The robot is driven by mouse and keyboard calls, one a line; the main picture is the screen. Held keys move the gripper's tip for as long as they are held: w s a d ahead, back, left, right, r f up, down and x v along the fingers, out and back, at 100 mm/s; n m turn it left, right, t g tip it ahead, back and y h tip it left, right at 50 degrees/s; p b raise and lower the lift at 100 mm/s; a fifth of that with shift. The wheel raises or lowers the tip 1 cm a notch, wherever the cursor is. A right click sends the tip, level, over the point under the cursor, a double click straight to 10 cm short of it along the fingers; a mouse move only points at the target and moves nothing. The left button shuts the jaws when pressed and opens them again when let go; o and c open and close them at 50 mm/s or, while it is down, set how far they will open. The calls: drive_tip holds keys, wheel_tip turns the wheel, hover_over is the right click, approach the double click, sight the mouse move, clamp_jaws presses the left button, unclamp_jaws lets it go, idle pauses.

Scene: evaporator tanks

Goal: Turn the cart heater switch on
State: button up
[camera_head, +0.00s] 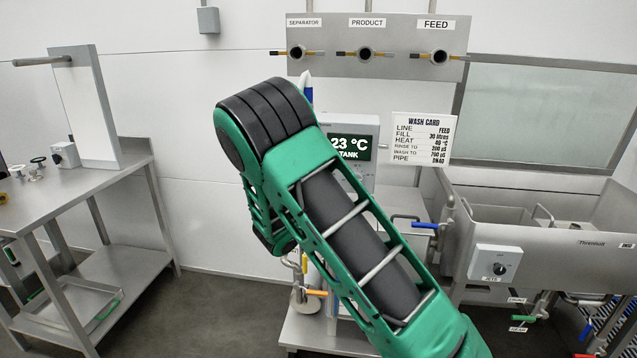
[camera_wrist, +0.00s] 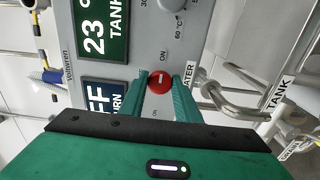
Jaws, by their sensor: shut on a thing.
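The cart heater switch (camera_wrist: 159,82) is a round red knob with a short white mark, on the grey control panel (camera_wrist: 205,20) in the wrist view. ON is printed beside it, and a label ending in "ATER" is partly covered. My gripper (camera_wrist: 160,78) has its two green fingers on either side of the knob, shut on it. Next to it are a green display reading 23 and TANK (camera_wrist: 101,28) and a blue display (camera_wrist: 104,97), partly cut off. In the head view the panel (camera_head: 362,126) shows behind my arm; switch and gripper are hidden there.
A white dial (camera_wrist: 172,4) sits near the switch. Steel pipes (camera_wrist: 235,108) run beside the panel. A wash card (camera_head: 423,138) hangs right of the panel, above a steel sink (camera_head: 560,235). A steel table (camera_head: 95,185) stands left, with open floor (camera_head: 215,300) between.

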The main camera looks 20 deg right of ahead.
drive_tip(key=shift+s+d+f, duration=0.1)
drive_tip(key=shift+f, duration=0.15)
drive_tip(key=o, duration=1)
drive_tip(key=shift+r, duration=0.1)
drive_tip(key=v, duration=1)
drive_tip(key=shift+s+a, duration=0.25)
drive_tip(key=shift+a, duration=0.05)
drive_tip(key=shift+d, duration=0.1)
